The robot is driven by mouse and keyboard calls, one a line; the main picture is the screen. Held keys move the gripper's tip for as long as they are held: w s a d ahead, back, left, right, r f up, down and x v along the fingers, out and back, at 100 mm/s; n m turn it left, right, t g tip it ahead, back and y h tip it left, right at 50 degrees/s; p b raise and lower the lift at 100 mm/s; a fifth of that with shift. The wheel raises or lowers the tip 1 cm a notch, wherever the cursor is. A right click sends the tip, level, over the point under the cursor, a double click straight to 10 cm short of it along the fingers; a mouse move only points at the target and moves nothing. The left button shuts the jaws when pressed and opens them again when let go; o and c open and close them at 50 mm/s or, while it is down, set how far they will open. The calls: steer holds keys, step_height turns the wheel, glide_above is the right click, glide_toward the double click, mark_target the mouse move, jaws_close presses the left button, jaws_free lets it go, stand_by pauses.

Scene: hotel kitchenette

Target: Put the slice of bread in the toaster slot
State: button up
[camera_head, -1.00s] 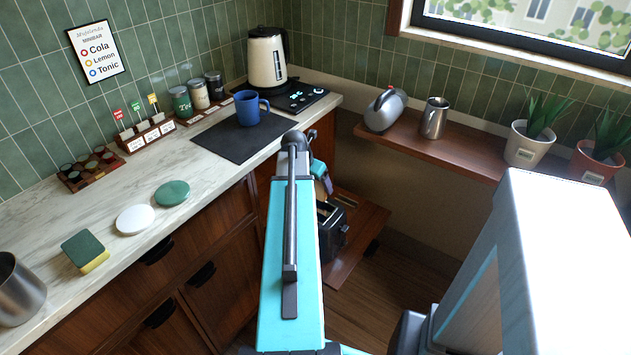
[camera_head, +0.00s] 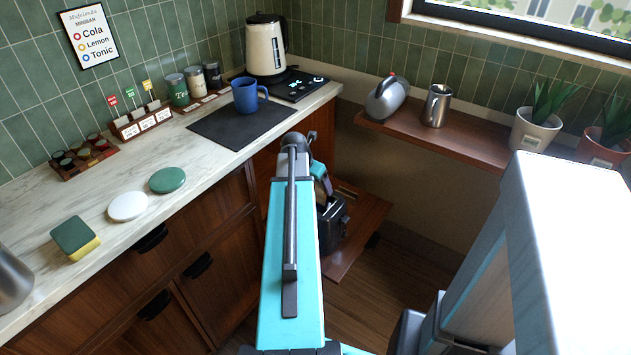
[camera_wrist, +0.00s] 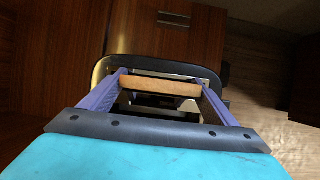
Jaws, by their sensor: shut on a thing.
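In the wrist view my gripper (camera_wrist: 161,82) is shut on the slice of bread (camera_wrist: 160,87), seen edge-on as a narrow tan bar between the two purple fingers. The dark toaster (camera_wrist: 216,80) lies directly beyond it, its shiny top and dark openings showing on both sides of the bread. The bread is lined up across the toaster top; I cannot tell whether its lower edge is inside a slot. In the head view the toaster (camera_head: 334,228) is partly hidden behind my arm, and the bread and fingertips cannot be made out.
The toaster stands on a low wooden shelf (camera_head: 362,222). Wooden cabinets with a marble counter (camera_head: 110,180) are at left, holding a blue mug (camera_head: 247,96) and sponge (camera_head: 75,240). A higher shelf (camera_head: 460,143) at right carries a metal jug (camera_head: 437,106) and potted plants.

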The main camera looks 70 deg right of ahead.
steer(key=shift+a+f, duration=0.1)
steer(key=shift+f, duration=0.7)
steer(key=shift+a+f, duration=0.1)
steer(key=shift+f, duration=0.1)
steer(key=o, duration=1)
steer(key=shift+b, duration=0.3)
steer(key=shift+a+r, duration=0.1)
steer(key=shift+r, duration=0.05)
steer(key=shift+d+p+v, duration=0.2)
steer(key=shift+p+v, duration=3.05)
steer(key=shift+v, duration=0.85)
steer(key=shift+s+r, duration=0.15)
